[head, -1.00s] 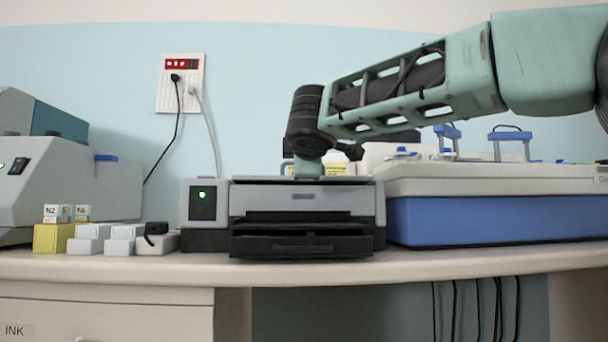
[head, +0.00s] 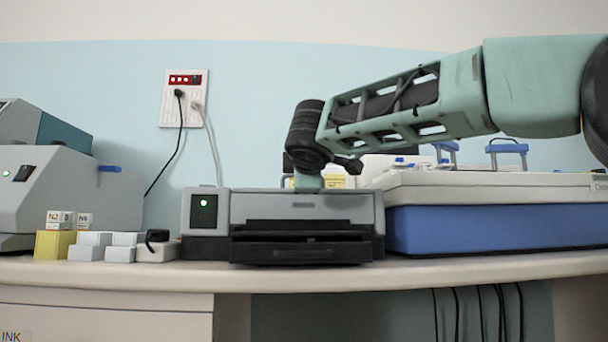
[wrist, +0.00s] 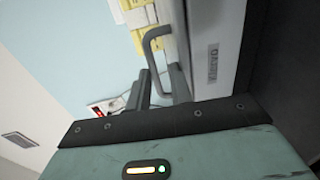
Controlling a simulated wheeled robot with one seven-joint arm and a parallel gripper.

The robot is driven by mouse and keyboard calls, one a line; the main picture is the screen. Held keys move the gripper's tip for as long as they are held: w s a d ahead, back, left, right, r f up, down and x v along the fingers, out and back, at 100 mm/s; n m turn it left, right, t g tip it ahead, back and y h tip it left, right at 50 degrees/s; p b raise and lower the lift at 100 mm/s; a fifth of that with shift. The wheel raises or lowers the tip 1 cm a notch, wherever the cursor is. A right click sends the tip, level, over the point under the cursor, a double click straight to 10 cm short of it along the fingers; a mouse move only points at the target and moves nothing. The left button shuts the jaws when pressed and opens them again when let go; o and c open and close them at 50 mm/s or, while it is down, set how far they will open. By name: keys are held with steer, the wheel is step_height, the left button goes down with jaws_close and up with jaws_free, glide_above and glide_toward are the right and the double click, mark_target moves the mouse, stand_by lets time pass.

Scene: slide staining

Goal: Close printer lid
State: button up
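The printer (head: 210,241) stands on the bench in the middle of the head view, grey and black with a small green-lit screen. Its grey lid (head: 345,207) lies flat over the body, and I see no gap along its front edge. The dark front tray sticks out below it. My gripper (head: 308,182) points down at the top of the lid, behind its front edge. It looks in contact or very close; its fingertips are hidden. In the wrist view, a grey labelled surface (wrist: 222,45) is close by.
A blue and white lab unit (head: 480,228) stands close on the printer's right. Small white and yellow boxes (head: 55,245) and a grey machine (head: 65,190) are on the left. A wall outlet (head: 184,98) with cables is behind.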

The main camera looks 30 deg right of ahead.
steer(key=shift+f, duration=0.2)
steer(key=b+v, duration=0.3)
steer(key=v, duration=1.4)
steer(key=shift+s, duration=0.2)
steer(key=shift+r, duration=0.15)
